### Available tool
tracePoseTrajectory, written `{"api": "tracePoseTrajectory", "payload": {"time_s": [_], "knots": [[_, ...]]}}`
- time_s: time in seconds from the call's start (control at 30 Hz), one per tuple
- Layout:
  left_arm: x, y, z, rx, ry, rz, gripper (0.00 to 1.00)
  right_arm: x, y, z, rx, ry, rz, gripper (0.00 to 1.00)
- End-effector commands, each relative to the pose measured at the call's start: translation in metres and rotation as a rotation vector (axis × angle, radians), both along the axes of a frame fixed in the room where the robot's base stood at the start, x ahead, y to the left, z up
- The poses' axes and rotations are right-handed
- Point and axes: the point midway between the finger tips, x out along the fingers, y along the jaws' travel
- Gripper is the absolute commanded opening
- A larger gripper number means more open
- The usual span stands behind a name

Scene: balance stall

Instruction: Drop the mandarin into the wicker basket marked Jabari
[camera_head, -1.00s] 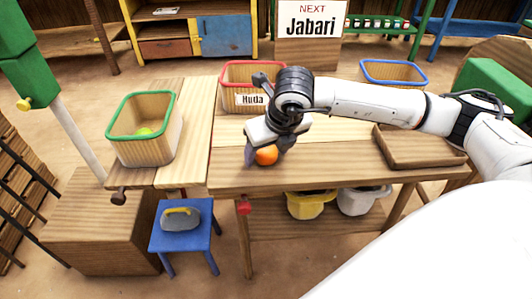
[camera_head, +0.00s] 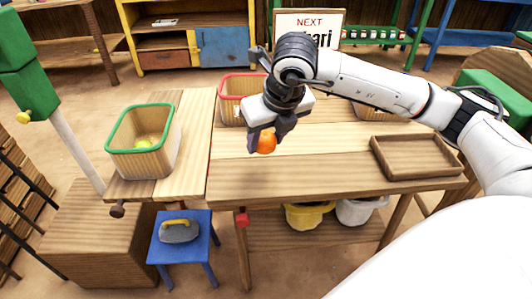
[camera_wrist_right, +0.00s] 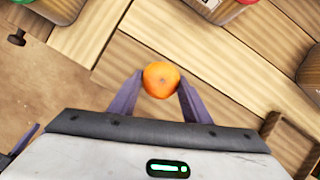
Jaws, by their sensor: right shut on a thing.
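My right gripper (camera_head: 265,140) is shut on the orange mandarin (camera_head: 266,143) and holds it above the wooden table (camera_head: 300,172). The mandarin also shows between the fingers in the right wrist view (camera_wrist_right: 160,78). A red-rimmed wicker basket (camera_head: 230,100) stands behind the gripper, partly hidden by it. A green-rimmed basket (camera_head: 165,160) stands at the left with a yellow-green fruit (camera_head: 145,142) inside. Another basket (camera_head: 375,112) is mostly hidden behind my right arm. No name is readable on any basket now. My left gripper is not in view.
A sign (camera_head: 300,18) reading "NEXT" and "...ari" stands behind, partly covered by my arm. An empty wooden tray (camera_head: 415,170) lies at the table's right. A blue stool (camera_head: 165,248) bears a grey weight (camera_head: 180,232). The table's front middle is clear.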

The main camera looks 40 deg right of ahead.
Motion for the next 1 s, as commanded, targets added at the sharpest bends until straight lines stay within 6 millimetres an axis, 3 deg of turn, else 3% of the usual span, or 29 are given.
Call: {"api": "tracePoseTrajectory", "payload": {"time_s": [0.2, 0.63, 0.77, 1.0], "knots": [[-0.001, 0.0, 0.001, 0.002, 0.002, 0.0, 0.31, 0.0, 0.001, 0.022, 0.001, 0.001, 0.001, 0.2], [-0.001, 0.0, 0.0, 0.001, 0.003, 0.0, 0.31, -0.002, 0.002, 0.02, 0.0, 0.001, 0.057, 0.2], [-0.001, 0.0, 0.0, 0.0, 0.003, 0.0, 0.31, -0.009, 0.009, 0.012, -0.001, 0.004, 0.256, 0.2], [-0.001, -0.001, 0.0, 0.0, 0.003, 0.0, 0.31, -0.027, 0.032, -0.002, 0.006, 0.001, 0.824, 0.2]]}}
